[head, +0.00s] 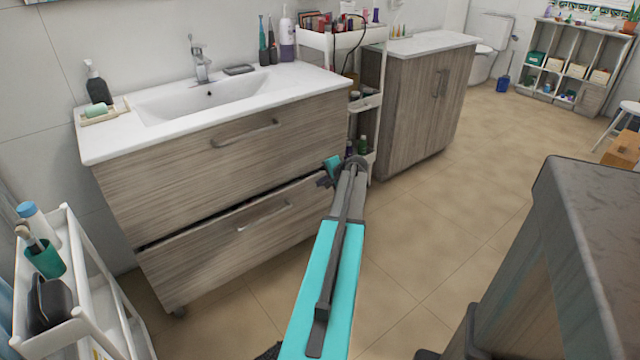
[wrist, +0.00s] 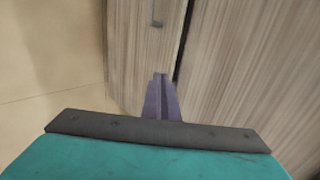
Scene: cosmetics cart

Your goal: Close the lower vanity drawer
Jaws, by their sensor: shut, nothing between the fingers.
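The vanity's lower drawer (head: 225,255) has a grey wood-grain front with a bar handle (head: 264,216). It stands slightly out, with a dark gap along its top edge under the upper drawer (head: 220,165). My gripper (head: 328,174) is at the right end of the lower drawer front. In the wrist view my gripper's fingers (wrist: 160,78) are together, empty, and overlap the panel's near end. I cannot tell whether they touch it.
A white shelf cart (head: 368,105) stands right of the vanity, beside a wood cabinet (head: 420,110). A white trolley (head: 75,330) with bottles is at the lower left. A dark-topped block (head: 590,200) is at the right. The tiled floor (head: 440,240) between is clear.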

